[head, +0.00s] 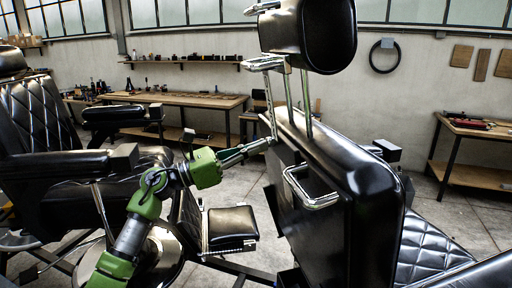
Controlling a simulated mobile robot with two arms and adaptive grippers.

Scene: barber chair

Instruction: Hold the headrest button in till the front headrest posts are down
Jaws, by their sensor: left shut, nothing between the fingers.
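The black padded headrest (315,38) of the nearest barber chair stands raised above the backrest (345,190). Its chrome posts (306,100) show as a long bare length between the headrest and the top of the backrest. My left gripper (266,144), on a green and grey arm, is shut and empty. Its tip is at the upper back edge of the backrest, beside the foot of the posts. The headrest button cannot be made out; the fingertips may cover it. I cannot tell whether they touch it. My right gripper is out of view.
A chrome handle (311,199) sticks out from the backrest, below and right of my gripper. A second black barber chair (45,130) stands at the left. Workbenches (180,99) line the back wall, and another (475,130) stands at the right.

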